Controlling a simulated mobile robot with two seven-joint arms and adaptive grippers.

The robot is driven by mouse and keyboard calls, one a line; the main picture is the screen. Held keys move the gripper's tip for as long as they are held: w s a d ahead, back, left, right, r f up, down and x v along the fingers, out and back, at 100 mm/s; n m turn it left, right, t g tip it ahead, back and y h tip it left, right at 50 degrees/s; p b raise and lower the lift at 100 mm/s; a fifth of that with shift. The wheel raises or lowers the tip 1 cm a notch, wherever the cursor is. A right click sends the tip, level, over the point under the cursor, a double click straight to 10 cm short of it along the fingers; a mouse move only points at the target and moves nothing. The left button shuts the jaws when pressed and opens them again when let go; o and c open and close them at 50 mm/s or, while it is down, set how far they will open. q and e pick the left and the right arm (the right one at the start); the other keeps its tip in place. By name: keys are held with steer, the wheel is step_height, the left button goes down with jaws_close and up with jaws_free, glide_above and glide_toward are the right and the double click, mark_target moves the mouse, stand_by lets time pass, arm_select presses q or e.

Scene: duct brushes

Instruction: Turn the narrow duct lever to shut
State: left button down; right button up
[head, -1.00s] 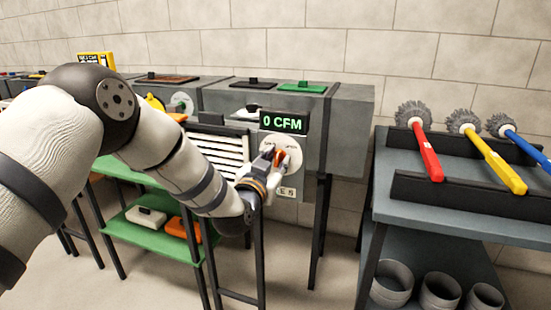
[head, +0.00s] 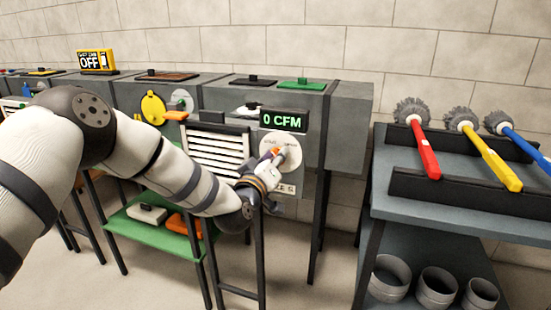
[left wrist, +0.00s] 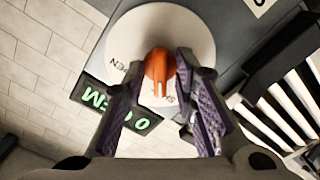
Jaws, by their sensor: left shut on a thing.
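The orange lever (left wrist: 158,70) sits on a round white dial (left wrist: 203,28) with partly hidden lettering, "OPEN" among it. In the head view the dial (head: 291,143) is on the front of a grey duct, below a display (head: 284,120) reading "0 CFM". My left gripper (head: 276,158) is at the dial, shut on the lever; its fingers hide most of it there. In the left wrist view the gripper's fingers (left wrist: 158,88) stand on either side of the lever. My right gripper is not in view.
A louvered grille (head: 215,147) is left of the dial. A yellow disc (head: 153,107) and an orange handle (head: 176,116) are farther left. A dark rack (head: 455,195) with red, yellow and blue brushes stands at right. Floor shows between the duct stand and rack.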

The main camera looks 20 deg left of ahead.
arm_select(q)
steer(key=shift+n, duration=0.6)
steer(key=shift+r, duration=0.1)
steer(key=c, duration=1.7)
jaws_free()
steer(key=s, duration=1.2)
steer(key=shift+a, duration=0.2)
